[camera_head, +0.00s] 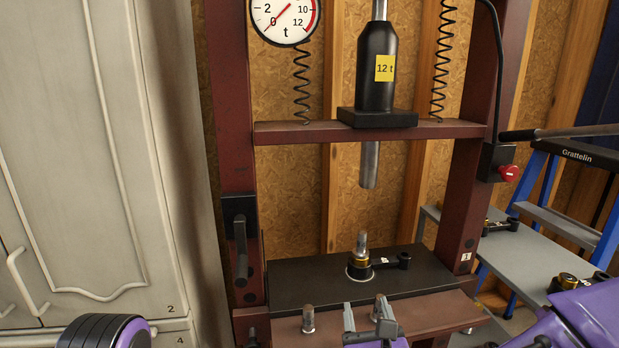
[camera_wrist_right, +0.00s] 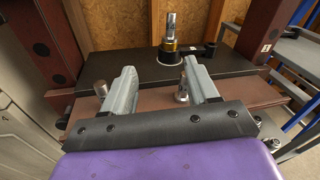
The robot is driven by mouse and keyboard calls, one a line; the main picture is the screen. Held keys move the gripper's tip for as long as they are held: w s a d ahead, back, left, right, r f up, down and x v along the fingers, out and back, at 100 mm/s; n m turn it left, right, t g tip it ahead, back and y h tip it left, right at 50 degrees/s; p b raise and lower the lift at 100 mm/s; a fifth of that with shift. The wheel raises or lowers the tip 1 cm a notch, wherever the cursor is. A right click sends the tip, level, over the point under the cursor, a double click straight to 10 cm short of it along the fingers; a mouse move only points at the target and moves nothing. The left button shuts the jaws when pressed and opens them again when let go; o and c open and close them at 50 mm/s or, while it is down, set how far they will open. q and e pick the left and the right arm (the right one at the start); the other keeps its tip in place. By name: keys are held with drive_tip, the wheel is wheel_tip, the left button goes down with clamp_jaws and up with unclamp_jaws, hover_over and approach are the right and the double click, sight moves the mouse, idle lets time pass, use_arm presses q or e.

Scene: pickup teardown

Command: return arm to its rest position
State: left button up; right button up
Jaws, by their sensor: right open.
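My right gripper (camera_head: 365,315) is at the bottom middle of the head view, in front of the press bed. Its two grey fingers are apart with nothing between them. In the right wrist view the open gripper (camera_wrist_right: 160,78) points at the press. A dark joint part with a brass-coloured collar and steel stud (camera_head: 360,258) stands upright on the black press plate (camera_head: 300,285), beyond the fingertips and apart from them. It also shows in the wrist view (camera_wrist_right: 170,40). A purple and black link of my left arm shows at the lower left; my left gripper is out of view.
The dark red press frame (camera_head: 240,130) rises on both sides, with a ram (camera_head: 369,165) above the part. Steel pins (camera_head: 308,318) stand at the bed's front. A grey cabinet (camera_head: 80,150) is at left. A grey bench (camera_head: 530,262) with similar parts is at right.

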drive_tip(key=s+d+f+n+g, duration=0.3)
drive_tip(key=d+f+n, duration=0.1)
drive_tip(key=f+n, duration=0.65)
drive_tip(key=s+d+f+n+g, duration=0.3)
drive_tip(key=f+n+g, duration=0.1)
drive_tip(key=f+n, duration=0.6)
drive_tip(key=s+d+f+n+g+h, duration=0.1)
drive_tip(key=s+d+f+n+g, duration=0.1)
drive_tip(key=s+d+f, duration=0.2)
drive_tip(key=s+d+f+n+g+h, duration=0.1)
drive_tip(key=s+d+f, duration=0.4)
drive_tip(key=s, duration=0.6)
drive_tip(key=s+d+f+n+g+h, duration=0.1)
drive_tip(key=s+d+f+n+g, duration=0.2)
drive_tip(key=s+f, duration=0.4)
drive_tip(key=shift+s+d+f+n+g, duration=0.25)
drive_tip(key=shift+d+f+n+g, duration=0.15)
drive_tip(key=shift+d+g, duration=0.3)
